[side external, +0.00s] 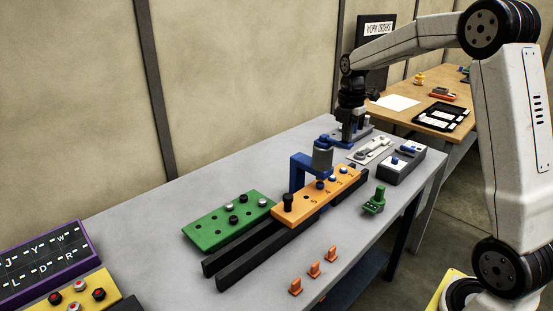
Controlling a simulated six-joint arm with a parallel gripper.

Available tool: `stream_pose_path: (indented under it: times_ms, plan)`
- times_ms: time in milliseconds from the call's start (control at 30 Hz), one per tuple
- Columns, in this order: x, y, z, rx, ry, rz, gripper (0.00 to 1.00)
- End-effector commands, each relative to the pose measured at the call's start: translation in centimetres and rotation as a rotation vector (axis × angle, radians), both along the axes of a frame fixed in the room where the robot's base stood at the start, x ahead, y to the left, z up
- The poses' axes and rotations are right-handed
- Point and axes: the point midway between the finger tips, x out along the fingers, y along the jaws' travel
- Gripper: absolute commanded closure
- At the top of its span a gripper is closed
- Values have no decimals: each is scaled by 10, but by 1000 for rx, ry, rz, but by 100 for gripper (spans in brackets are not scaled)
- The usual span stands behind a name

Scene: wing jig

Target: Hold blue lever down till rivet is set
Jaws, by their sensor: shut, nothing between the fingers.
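A blue press frame (297,172) stands over an orange numbered block (290,209), with a grey cylindrical head (322,156) above a blue-topped rivet. A blue bar (328,139), which looks like the lever, sits behind the head and runs toward my gripper (348,139). My gripper is shut with nothing between its fingers and points down at the lever's right end. Whether it touches the lever, and how far the lever is down, I cannot tell.
Dark rails (240,270) run under the block.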

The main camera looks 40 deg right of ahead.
Motion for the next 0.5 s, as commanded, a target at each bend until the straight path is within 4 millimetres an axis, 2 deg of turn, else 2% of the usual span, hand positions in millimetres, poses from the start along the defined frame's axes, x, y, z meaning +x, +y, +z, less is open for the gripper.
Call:
stream_pose_path:
  times_ms: [500]
  plan:
    - [-2, 0, -3, 3, -35, 0, 100]
